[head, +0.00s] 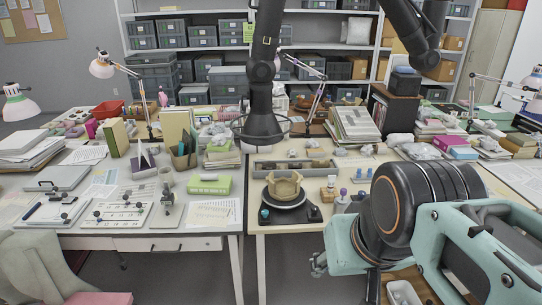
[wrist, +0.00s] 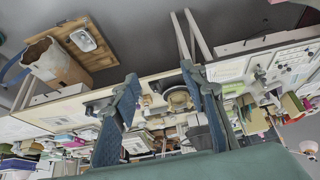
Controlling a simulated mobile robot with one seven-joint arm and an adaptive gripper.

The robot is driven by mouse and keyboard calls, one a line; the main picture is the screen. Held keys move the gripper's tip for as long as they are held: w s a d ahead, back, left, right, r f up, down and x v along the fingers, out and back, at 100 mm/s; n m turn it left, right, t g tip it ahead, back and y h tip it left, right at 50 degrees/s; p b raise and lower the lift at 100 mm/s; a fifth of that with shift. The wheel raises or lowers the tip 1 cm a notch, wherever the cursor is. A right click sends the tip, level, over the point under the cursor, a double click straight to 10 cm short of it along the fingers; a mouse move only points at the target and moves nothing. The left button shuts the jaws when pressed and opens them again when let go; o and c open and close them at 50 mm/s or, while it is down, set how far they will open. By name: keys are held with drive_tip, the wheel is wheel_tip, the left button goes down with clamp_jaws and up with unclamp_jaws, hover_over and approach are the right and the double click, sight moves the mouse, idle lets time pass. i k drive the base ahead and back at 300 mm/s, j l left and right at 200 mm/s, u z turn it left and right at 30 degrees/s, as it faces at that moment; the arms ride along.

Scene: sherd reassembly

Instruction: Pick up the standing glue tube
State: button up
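Several small upright containers stand on the right-hand table in the head view. One has a purple top (head: 343,196), one has a brown cap (head: 330,188), and a small pair stands farther back (head: 363,172). I cannot tell for sure which is the glue tube. My gripper (head: 318,263) is in front of the table's front edge, low and apart from these containers. In the wrist view its two blue-grey fingers (wrist: 159,74) are spread wide with nothing between their tips. That view is turned over, and the small containers there are too small or hidden to tell.
A tan, partly built pot (head: 284,185) sits on a dark turntable (head: 287,212), left of the containers. A long grey divided tray (head: 263,169) lies behind it. A green box (head: 210,185) lies on the left table.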

sight(331, 178)
drive_tip(key=i+l+u, duration=0.4)
drive_tip(key=i+l, duration=0.8)
